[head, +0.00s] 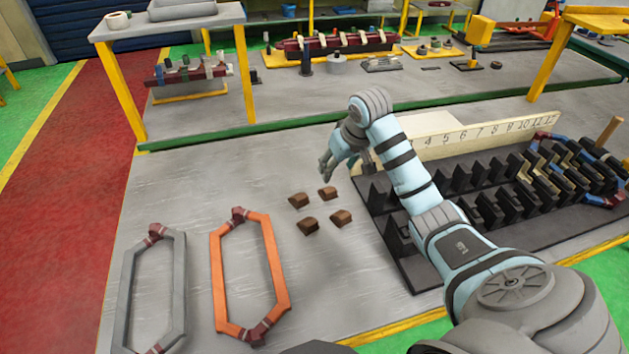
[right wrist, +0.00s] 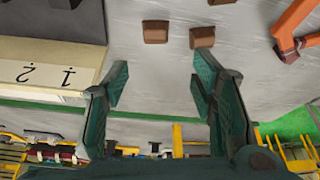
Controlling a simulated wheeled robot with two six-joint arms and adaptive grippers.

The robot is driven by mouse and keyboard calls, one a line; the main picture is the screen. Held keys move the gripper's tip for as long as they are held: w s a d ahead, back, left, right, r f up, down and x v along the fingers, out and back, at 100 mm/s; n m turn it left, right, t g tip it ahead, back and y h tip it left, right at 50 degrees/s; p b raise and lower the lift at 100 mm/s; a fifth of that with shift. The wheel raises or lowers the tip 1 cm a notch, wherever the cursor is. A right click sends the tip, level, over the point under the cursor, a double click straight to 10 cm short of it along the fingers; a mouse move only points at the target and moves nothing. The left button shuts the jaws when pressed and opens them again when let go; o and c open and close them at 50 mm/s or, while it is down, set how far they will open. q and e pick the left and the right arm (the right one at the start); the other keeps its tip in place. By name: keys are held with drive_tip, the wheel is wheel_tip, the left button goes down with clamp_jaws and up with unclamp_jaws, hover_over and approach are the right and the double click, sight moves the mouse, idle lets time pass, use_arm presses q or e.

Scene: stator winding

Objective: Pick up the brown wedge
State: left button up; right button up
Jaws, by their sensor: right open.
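Several small brown wedges lie in a loose cluster on the grey table (head: 190,200): back left (head: 299,200), back right (head: 327,193), front left (head: 308,225) and front right (head: 341,218). My right gripper (head: 325,170) is behind the cluster, above the table, apart from the wedges. In the right wrist view its fingers (right wrist: 158,82) are spread with nothing between them. Two brown wedges, one left (right wrist: 156,31) and one right (right wrist: 203,37), show beyond the fingertips, with part of another at the top edge. My left gripper is out of view.
An orange coil frame (head: 273,262) and a grey coil frame (head: 179,270) lie left of the wedges. A black slotted stator (head: 415,267) with a numbered board (head: 440,152) stands to the right. The table between frames and wedges is clear.

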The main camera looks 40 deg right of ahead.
drive_tip(key=b, duration=0.1)
approach(331, 191)
wheel_tip(331, 191, down, 3)
drive_tip(key=shift+w+a+r, duration=0.1)
drive_tip(key=shift+w+a, duration=0.05)
drive_tip(key=shift+a, duration=0.05)
drive_tip(key=x, duration=0.2)
drive_tip(key=b+x, duration=0.1)
drive_tip(key=x, duration=0.1)
drive_tip(key=w+x, duration=0.1)
drive_tip(key=x, duration=0.2)
drive_tip(key=shift+d+r+b, duration=0.2)
drive_tip(key=shift+d+b, duration=0.1)
drive_tip(key=shift+b, duration=0.05)
drive_tip(key=shift+s+r, duration=0.2)
drive_tip(key=shift+s, duration=0.05)
drive_tip(key=c, duration=0.4)
clamp_jaws()
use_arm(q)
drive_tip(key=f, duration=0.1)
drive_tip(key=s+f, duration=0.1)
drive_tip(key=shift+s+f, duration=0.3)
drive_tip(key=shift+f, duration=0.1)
use_arm(e)
drive_tip(key=shift+r, duration=0.1)
